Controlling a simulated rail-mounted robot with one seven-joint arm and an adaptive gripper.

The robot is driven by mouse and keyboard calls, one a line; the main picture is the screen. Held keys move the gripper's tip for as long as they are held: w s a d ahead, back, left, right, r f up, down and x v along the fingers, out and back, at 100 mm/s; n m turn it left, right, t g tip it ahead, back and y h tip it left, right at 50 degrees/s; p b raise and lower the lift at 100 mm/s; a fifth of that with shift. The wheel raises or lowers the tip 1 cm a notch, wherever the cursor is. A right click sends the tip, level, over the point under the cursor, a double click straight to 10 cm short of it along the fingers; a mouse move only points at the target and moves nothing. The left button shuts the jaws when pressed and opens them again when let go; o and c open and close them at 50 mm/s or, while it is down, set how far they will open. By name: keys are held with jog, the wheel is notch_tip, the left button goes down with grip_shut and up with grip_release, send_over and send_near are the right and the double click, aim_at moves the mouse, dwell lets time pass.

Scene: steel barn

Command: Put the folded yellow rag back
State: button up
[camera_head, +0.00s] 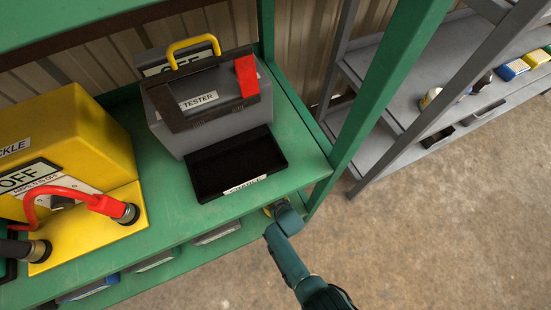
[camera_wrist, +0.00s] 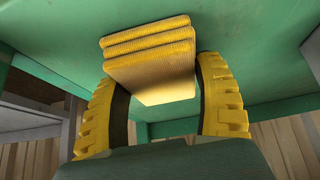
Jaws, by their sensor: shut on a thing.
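The folded yellow rag (camera_wrist: 150,60) shows in the wrist view as a stack of ribbed layers. It sits between the two curved yellow-padded fingers of my gripper (camera_wrist: 160,80), which is shut on it. A green shelf surface (camera_wrist: 255,55) lies behind the rag; I cannot tell whether they touch. In the head view my gripper (camera_head: 276,209) is at the front right of the green rack, at the edge of its upper deck (camera_head: 165,205) and near the lower level. Only a small yellow patch shows there, and the deck edge hides part of the gripper.
On the upper deck stand a grey tester case (camera_head: 215,105), a black open tray (camera_head: 237,168) and a yellow box (camera_head: 75,150) with a red hose. Labelled bins (camera_head: 216,233) line the lower level. A green post (camera_head: 370,120) rises right of my gripper; a grey shelf (camera_head: 400,75) stands beyond.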

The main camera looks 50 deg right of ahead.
jog(key=o, duration=1.2)
jog(key=shift+f, duration=0.1)
jog(key=shift+r+p, duration=0.4)
jog(key=shift+p, duration=0.1)
jog(key=p+v, duration=0.9)
jog(key=v, duration=0.2)
jog(key=shift+s+a+r+p, duration=0.15)
jog(key=shift+s+p, duration=0.1)
jog(key=shift+p, duration=0.15)
